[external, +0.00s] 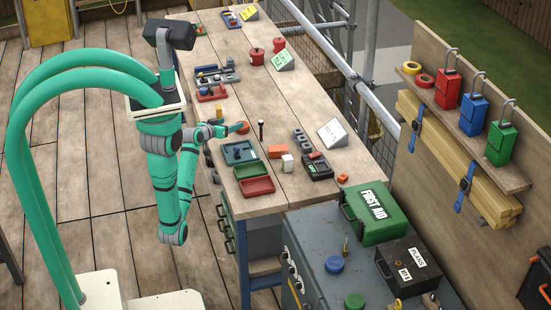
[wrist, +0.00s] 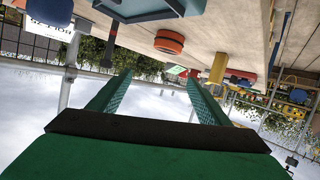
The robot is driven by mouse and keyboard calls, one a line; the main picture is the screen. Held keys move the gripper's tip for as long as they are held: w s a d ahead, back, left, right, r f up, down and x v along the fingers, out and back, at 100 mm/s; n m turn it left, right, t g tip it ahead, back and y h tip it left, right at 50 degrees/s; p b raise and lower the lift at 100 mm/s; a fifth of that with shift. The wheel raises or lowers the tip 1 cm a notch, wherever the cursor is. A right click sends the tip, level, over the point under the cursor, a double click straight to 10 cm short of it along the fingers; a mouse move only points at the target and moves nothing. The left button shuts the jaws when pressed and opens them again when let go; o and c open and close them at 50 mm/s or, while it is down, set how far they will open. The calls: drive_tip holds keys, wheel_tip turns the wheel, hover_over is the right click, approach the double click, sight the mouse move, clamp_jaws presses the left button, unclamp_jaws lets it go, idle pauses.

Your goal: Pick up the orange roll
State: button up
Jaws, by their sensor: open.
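The orange roll (external: 243,127) lies on the wooden workbench, just beyond my gripper (external: 229,128) in the external view. In the wrist view, which looks upside down, the orange roll (wrist: 169,42) is a short orange disc with a darker band, resting on the bench top. My gripper (wrist: 160,77) is open there, with its two green fingers apart and nothing between them. The roll shows ahead of the fingertips, roughly between them but offset toward the bench side, and apart from both fingers.
A blue-grey tray (external: 239,153) and a red tray (external: 257,186) sit near the roll. A dark upright peg (external: 261,130) stands to its right. An orange block (external: 276,151) and a white block (external: 287,163) lie nearby. A green first aid box (external: 372,213) is at the near end.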

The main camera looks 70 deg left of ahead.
drive_tip(key=shift+s+d+f+m+g, duration=0.15)
drive_tip(key=shift+f+m, duration=0.15)
drive_tip(key=shift+f, duration=0.25)
drive_tip(key=shift+s+a+f+m+g, duration=0.15)
drive_tip(key=shift+f+m, duration=0.15)
drive_tip(key=shift+f, duration=0.25)
drive_tip(key=x, duration=1)
drive_tip(key=shift+w+a+f, duration=0.15)
drive_tip(key=shift+f, duration=0.3)
drive_tip(key=shift+c, duration=0.3)
drive_tip(key=c, duration=1.1)
drive_tip(key=shift+c, duration=0.2)
drive_tip(key=shift+r, duration=0.1)
